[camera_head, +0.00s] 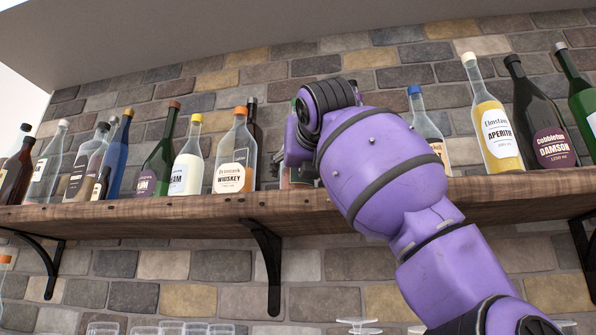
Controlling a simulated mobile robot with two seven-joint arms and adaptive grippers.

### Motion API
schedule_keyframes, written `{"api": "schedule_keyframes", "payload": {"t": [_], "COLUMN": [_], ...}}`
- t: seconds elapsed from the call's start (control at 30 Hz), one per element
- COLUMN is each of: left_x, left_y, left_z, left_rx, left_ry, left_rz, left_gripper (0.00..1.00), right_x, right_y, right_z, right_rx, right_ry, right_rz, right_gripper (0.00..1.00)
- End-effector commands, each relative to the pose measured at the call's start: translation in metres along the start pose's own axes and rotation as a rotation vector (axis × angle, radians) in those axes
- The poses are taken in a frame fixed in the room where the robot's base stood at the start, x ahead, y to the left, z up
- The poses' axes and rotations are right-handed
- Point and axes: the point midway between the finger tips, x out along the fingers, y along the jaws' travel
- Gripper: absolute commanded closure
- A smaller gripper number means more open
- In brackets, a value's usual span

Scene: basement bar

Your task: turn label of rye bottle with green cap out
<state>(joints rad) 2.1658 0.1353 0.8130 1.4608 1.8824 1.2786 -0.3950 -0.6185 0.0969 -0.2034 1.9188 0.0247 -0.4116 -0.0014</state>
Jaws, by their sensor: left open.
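A bottle (285,182) stands on the wooden shelf behind my left gripper, and only small parts of it show. A bit of green at its top (293,104) may be its cap. Its label cannot be read, so I cannot tell from this view which way it faces or that it is the rye. My left gripper (287,158) is open at this bottle, its grey fingers in front of or around it; I cannot tell whether they touch. My purple arm covers the shelf just right of it. My right gripper is not in view.
The wooden shelf (140,217) on black brackets holds several bottles. A whiskey bottle (232,155) with an orange cap and a dark bottle (252,125) stand close left. A blue-capped bottle (428,130) and an aperitif bottle (492,120) stand right. Glasses (172,328) sit below.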

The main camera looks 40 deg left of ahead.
Motion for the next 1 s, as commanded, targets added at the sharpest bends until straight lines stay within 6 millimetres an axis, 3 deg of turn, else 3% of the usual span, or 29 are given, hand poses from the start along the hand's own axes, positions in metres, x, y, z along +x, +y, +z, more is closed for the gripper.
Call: {"api": "schedule_keyframes", "payload": {"t": [0.13,0.43,0.57,0.83,1.0], "left_x": [0.0003,0.0001,-0.0004,0.0002,0.0001], "left_y": [0.0002,0.0001,0.0019,0.0037,0.0004], "left_z": [-0.0002,-0.0001,0.0007,0.0010,0.0000], "left_rx": [0.000,0.000,-0.006,-0.010,0.000], "left_ry": [0.000,0.000,0.001,-0.001,-0.001], "left_rz": [0.000,-0.001,-0.046,-0.444,-0.556], "left_gripper": [0.30,0.69,0.69,0.69,0.69], "right_x": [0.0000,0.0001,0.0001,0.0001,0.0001], "right_y": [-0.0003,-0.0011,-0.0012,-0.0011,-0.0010], "right_z": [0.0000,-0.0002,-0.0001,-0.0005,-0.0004], "right_rx": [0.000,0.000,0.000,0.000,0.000], "right_ry": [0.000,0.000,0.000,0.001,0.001], "right_rz": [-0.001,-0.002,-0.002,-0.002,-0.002], "right_gripper": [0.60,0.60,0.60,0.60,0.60]}}
